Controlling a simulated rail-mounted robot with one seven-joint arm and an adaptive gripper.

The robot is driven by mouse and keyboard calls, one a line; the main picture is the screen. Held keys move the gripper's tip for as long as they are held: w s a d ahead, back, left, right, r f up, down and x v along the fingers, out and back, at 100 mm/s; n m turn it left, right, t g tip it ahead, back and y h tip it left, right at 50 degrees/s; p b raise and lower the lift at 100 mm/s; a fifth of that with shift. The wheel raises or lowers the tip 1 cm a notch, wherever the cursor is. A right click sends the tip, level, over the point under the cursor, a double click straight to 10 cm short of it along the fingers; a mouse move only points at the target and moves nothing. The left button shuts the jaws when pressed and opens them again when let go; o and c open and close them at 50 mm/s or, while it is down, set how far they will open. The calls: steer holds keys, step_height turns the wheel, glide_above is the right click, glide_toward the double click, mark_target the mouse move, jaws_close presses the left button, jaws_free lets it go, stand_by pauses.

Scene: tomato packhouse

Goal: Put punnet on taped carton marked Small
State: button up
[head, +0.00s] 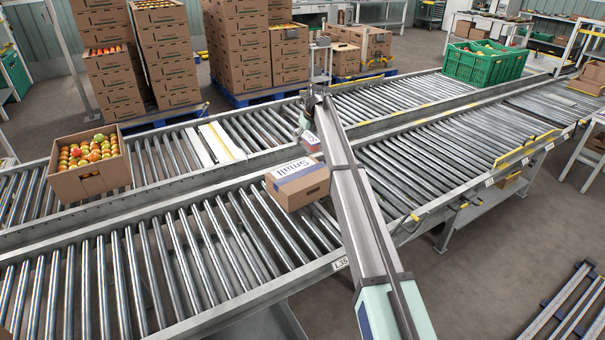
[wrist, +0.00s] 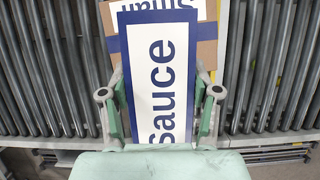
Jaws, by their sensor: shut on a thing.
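A punnet with a blue-edged white label reading "Sauce" (wrist: 160,85) is held in my gripper (wrist: 160,92), whose fingers are on both sides of it in the wrist view. In the head view the punnet (head: 311,142) shows small, with a reddish part, beside my arm. The taped brown carton (head: 304,190) has a white label reading "Small" and a blue stripe, and sits on the near roller conveyor. In the wrist view the carton (wrist: 207,52) is partly hidden behind the punnet. I cannot tell the height gap between them. The gripper (head: 306,122) is partly hidden in the head view.
An open carton of tomatoes (head: 92,183) stands on the far conveyor at left. A green crate (head: 486,66) stands farther along at right. Stacked cartons (head: 240,50) are on pallets behind. The near rollers (head: 150,270) left of the Small carton are clear.

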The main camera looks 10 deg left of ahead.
mark_target(304, 178)
step_height(304, 178, down, 18)
steer(key=shift+r+p, duration=0.25)
steer(key=shift+p, duration=0.05)
steer(key=shift+f, duration=0.15)
steer(key=o, duration=1.2)
steer(key=shift+o, duration=0.2)
steer(key=v, duration=1.2)
